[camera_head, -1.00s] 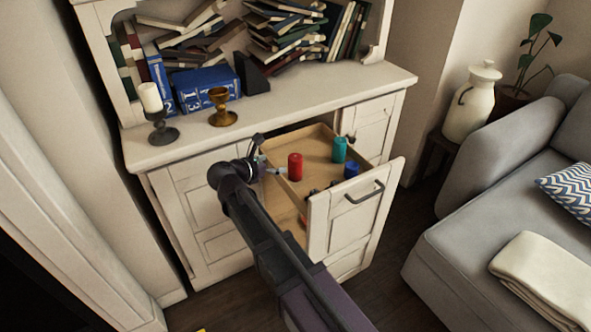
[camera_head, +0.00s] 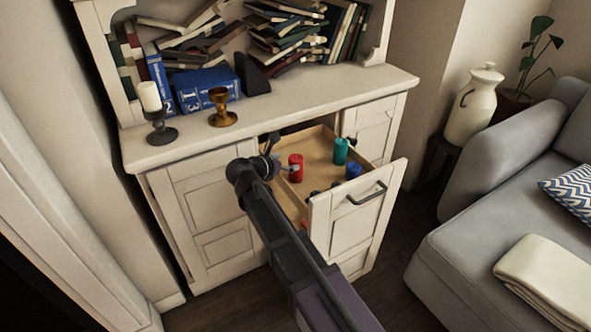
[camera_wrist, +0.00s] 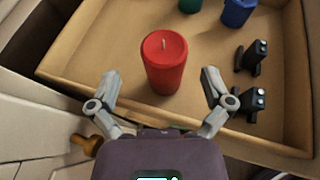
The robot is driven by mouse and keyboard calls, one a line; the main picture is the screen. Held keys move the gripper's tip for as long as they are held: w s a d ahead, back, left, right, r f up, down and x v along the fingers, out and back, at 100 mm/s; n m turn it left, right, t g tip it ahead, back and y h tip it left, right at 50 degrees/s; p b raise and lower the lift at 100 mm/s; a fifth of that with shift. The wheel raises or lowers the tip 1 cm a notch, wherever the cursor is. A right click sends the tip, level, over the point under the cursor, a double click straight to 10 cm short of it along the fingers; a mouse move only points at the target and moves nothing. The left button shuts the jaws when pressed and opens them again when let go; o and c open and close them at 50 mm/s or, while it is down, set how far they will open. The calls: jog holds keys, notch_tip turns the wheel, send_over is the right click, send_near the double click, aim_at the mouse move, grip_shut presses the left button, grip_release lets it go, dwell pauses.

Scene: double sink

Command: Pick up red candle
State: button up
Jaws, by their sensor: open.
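The red candle (camera_wrist: 164,63) stands upright in the open wooden drawer (camera_wrist: 125,23), in the upper middle of the wrist view. It also shows in the head view (camera_head: 296,168), near the drawer's left side. My gripper (camera_wrist: 160,88) is open, with one finger on each side of the candle's lower part in the picture. Both fingers look apart from the candle. In the head view my gripper (camera_head: 288,168) reaches in over the drawer's left side, close beside the candle, and my arm hides part of the drawer.
A teal candle (camera_head: 340,151) and a blue candle (camera_head: 353,172) stand in the drawer. Two small black objects (camera_wrist: 251,57) are right of the red candle in the wrist view. The drawer front (camera_head: 345,215) and the cabinet top (camera_head: 270,107) border the space.

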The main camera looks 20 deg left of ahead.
aim_at(292, 161)
jog(key=shift+b+x, duration=0.7)
jog(key=shift+x, duration=1.4)
jog(key=shift+s+d, duration=0.1)
jog(key=shift+d, duration=0.1)
jog(key=c, duration=1.2)
jog(key=shift+r, duration=0.2)
jog(key=shift+c, duration=0.2)
notch_tip(292, 161, up, 10)
jog(key=p, duration=1)
jog(key=shift+f, duration=0.2)
